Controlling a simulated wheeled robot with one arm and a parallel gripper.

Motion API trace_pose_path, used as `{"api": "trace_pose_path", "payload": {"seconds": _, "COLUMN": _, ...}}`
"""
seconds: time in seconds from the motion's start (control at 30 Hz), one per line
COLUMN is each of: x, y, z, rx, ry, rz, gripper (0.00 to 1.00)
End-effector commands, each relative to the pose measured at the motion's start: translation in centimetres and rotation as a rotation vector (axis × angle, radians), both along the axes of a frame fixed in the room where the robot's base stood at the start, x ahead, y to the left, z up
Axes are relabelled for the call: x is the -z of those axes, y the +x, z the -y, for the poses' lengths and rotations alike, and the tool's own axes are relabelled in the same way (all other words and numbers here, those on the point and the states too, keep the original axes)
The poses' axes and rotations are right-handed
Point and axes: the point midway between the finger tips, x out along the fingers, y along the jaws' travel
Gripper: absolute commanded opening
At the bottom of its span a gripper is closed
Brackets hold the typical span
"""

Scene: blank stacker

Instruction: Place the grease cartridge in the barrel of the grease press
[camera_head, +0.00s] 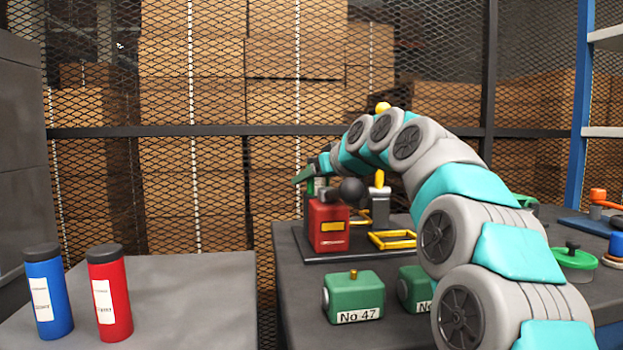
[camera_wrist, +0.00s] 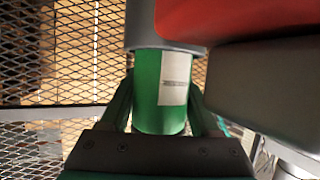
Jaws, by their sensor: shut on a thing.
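The green grease cartridge (camera_wrist: 148,95), with a white label, is between the fingers of my gripper (camera_wrist: 160,108) in the wrist view. My gripper is shut on it. The cartridge's upper end meets a wider grey cylinder (camera_wrist: 166,25); I cannot tell whether this is the press barrel or the cartridge's cap. The red grease press (camera_head: 328,228) with a yellow plate stands on a dark base in the head view. Its red body (camera_wrist: 240,15) is close by at upper right in the wrist view. In the head view my gripper (camera_head: 304,177) is partly hidden behind the press.
Blue (camera_head: 46,300) and red (camera_head: 112,305) cartridges stand on the left grey table (camera_head: 190,285). A green block marked No 47 (camera_head: 354,297) and yellow frames (camera_head: 392,240) are near the press. Wire mesh (camera_head: 210,190) stands behind. A dark grey block (camera_wrist: 265,85) is close right of my gripper.

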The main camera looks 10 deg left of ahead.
Motion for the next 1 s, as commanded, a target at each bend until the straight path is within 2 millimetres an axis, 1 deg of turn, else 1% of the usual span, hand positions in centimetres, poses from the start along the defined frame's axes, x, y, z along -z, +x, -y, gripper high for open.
{"api": "trace_pose_path", "payload": {"seconds": 0.1, "x": 0.0, "y": 0.0, "z": 0.0, "rx": 0.0, "ry": 0.001, "rz": 0.002, "gripper": 0.0}}
{"api": "trace_pose_path", "payload": {"seconds": 0.13, "x": 0.0, "y": 0.0, "z": 0.0, "rx": 0.001, "ry": 0.0, "rz": 0.001, "gripper": 0.64}}
{"api": "trace_pose_path", "payload": {"seconds": 0.4, "x": 0.0, "y": 0.0, "z": 0.0, "rx": 0.0, "ry": 0.001, "rz": 0.001, "gripper": 0.93}}
{"api": "trace_pose_path", "payload": {"seconds": 0.73, "x": -0.2, "y": 0.0, "z": 0.0, "rx": 0.0, "ry": 0.0, "rz": 0.0, "gripper": 0.93}}
{"api": "trace_pose_path", "payload": {"seconds": 0.87, "x": -1.0, "y": 0.0, "z": 0.0, "rx": 0.0, "ry": 0.001, "rz": 0.001, "gripper": 0.93}}
{"api": "trace_pose_path", "payload": {"seconds": 0.93, "x": -1.7, "y": 0.0, "z": 0.0, "rx": 0.001, "ry": 0.0, "rz": 0.001, "gripper": 0.93}}
{"api": "trace_pose_path", "payload": {"seconds": 0.97, "x": -1.5, "y": -0.4, "z": 0.3, "rx": 0.001, "ry": 0.001, "rz": 0.002, "gripper": 0.93}}
{"api": "trace_pose_path", "payload": {"seconds": 1.0, "x": -1.6, "y": -0.8, "z": 0.7, "rx": 0.001, "ry": 0.002, "rz": 0.003, "gripper": 0.93}}
